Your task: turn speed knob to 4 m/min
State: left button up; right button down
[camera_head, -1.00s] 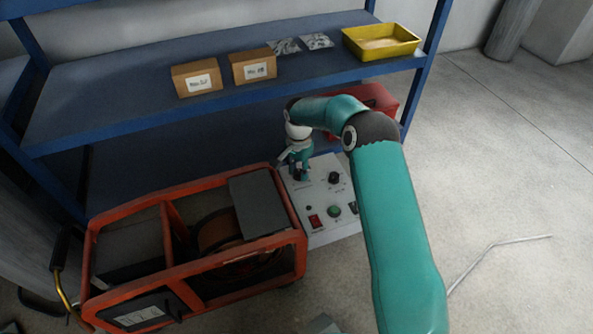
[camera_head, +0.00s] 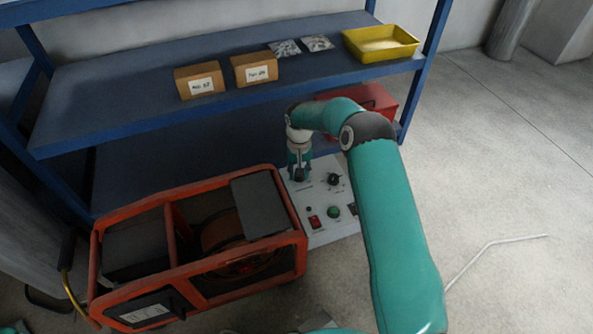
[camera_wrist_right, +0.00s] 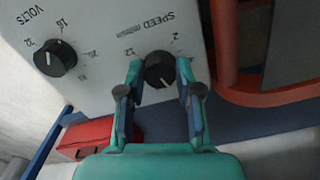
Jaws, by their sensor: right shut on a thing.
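The black speed knob (camera_wrist_right: 160,70) sits on the white control panel (camera_wrist_right: 98,88), under the upside-down label "SPEED m/min", in the right wrist view. A "2" and a "12" are readable beside it. A short white mark shows on the knob's lower edge; its exact dial reading cannot be told. My right gripper (camera_wrist_right: 159,74) is shut on the knob, one finger on each side. In the head view, my right gripper (camera_head: 299,171) points down at the panel's upper left and largely hides the knob. My left gripper is not in view.
The volts knob (camera_wrist_right: 55,58) is beside the speed knob. A red switch (camera_head: 315,222) and green button (camera_head: 334,212) are lower on the panel. An orange-framed machine (camera_head: 170,262) stands left. A blue shelf (camera_head: 130,100) and red box (camera_head: 375,98) are behind.

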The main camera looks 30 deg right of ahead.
jog(key=n, duration=0.4)
jog(key=n+p, duration=0.1)
jog(key=n, duration=0.1)
jog(key=shift+w+r, duration=0.2)
jog(key=shift+w, duration=0.1)
jog(key=n, duration=0.6)
jog(key=shift+n+p, duration=0.3)
jog(key=shift+n, duration=0.1)
jog(key=c, duration=1)
grip_release()
jog(key=shift+o, duration=1.1)
jog(key=shift+f, duration=0.1)
jog(key=shift+s, duration=0.1)
